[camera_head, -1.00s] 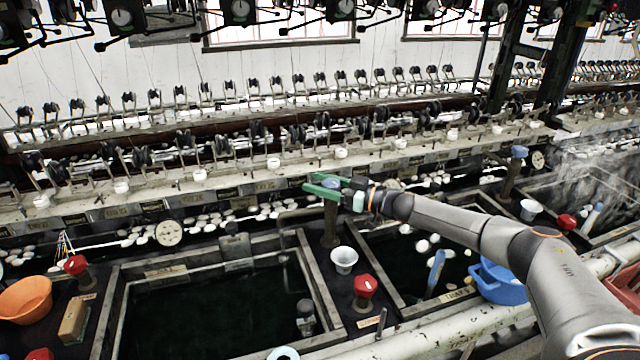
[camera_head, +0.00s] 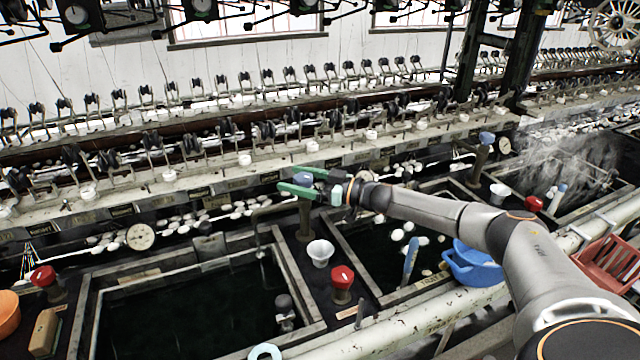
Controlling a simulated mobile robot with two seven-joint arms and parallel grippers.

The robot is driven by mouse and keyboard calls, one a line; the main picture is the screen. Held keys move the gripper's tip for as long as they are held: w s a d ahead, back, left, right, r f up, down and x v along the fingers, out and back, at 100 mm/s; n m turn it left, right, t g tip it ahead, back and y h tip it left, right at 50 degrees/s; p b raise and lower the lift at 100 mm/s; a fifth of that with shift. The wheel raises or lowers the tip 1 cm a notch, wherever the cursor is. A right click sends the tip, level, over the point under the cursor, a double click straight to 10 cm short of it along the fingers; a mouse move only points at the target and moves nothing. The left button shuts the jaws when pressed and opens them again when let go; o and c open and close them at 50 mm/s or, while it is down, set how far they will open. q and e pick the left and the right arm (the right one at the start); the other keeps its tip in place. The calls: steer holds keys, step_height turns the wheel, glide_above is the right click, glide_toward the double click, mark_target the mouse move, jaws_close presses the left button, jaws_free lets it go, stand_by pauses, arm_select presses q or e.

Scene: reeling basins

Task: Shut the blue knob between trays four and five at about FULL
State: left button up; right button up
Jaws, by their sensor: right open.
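A blue knob (camera_head: 303,178) tops a brown upright post (camera_head: 304,218) on the strip between two dark water trays, one tray (camera_head: 190,318) to its left and one (camera_head: 390,245) to its right. My right gripper (camera_head: 296,180) reaches in from the right with its green fingers apart, one on the far side and one on the near side of the knob. Whether the fingers touch the knob cannot be told. Any dial marks at this knob are too small to read. My left gripper is not in view.
On the same strip stand a white cup (camera_head: 320,253) and a red knob (camera_head: 342,277). Another blue knob (camera_head: 487,137) stands farther right, near rising steam. A long reel bench (camera_head: 230,178) runs behind.

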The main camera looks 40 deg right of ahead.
steer(key=b+v, duration=0.1)
steer(key=v, duration=1)
steer(key=shift+s+d, duration=0.1)
steer(key=shift+s, duration=0.05)
stand_by(1.1)
